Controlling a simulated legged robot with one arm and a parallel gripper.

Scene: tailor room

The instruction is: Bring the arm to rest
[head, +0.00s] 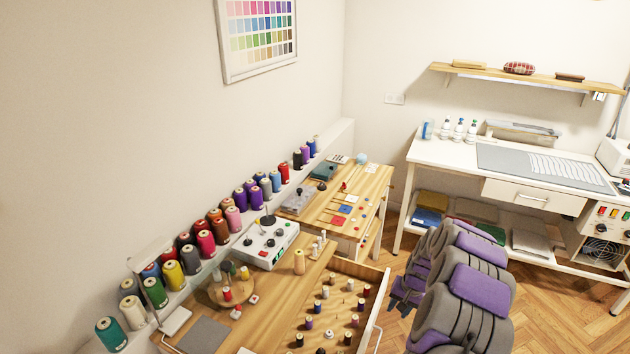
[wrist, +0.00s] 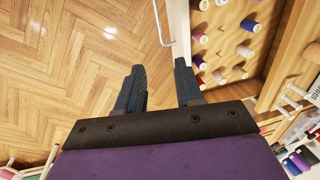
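My arm (head: 470,285), in grey and purple, is folded up at the lower right of the head view, to the right of the open drawer. My gripper (wrist: 160,72) shows in the wrist view as two dark fingers with a clear gap between them. The gap is empty and the wooden floor (wrist: 85,50) lies beyond it. In the head view the fingers are small and partly hidden by the arm.
The open drawer (head: 376,337) holds several small thread spools and sits left of the arm; it also shows in the wrist view (wrist: 258,85). A white table (head: 450,153) stands behind. Bare floor (head: 560,300) lies right of the arm.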

